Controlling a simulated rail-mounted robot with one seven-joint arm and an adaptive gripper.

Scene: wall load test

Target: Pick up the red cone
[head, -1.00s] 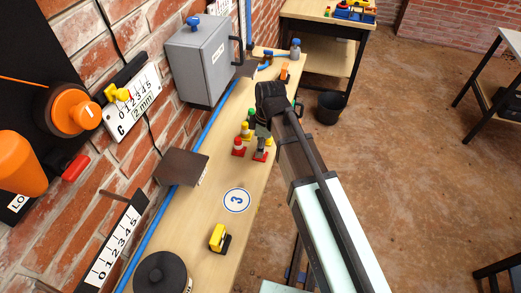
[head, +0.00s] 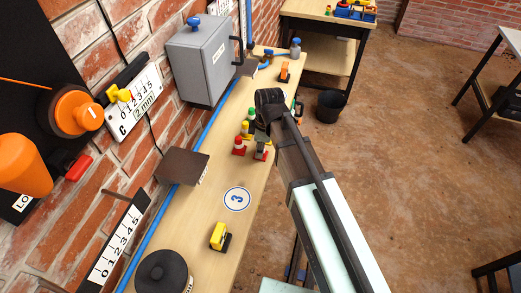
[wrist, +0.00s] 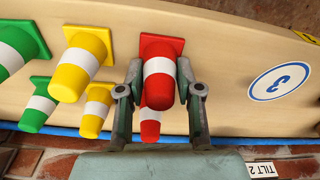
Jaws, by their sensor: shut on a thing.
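A red cone with a white band and a square red base (wrist: 160,92) is between the two fingers of my gripper (wrist: 158,80) in the wrist view. The fingers are shut on its sides. In the head view my gripper (head: 262,140) is over the shelf's right edge, and the held cone (head: 260,156) is partly hidden below it. A second red cone (wrist: 150,128) shows behind the held one in the wrist view, partly covered. In the head view it stands to the left (head: 239,148). I cannot tell whether the held cone touches the shelf.
Yellow cones (wrist: 80,68) and green cones (wrist: 18,47) stand close beside the red ones. A brown wall plate (head: 183,166) and a grey box (head: 204,62) jut over the wooden shelf (head: 205,215). A yellow toy (head: 219,236) stands nearer, past the round 3 mark.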

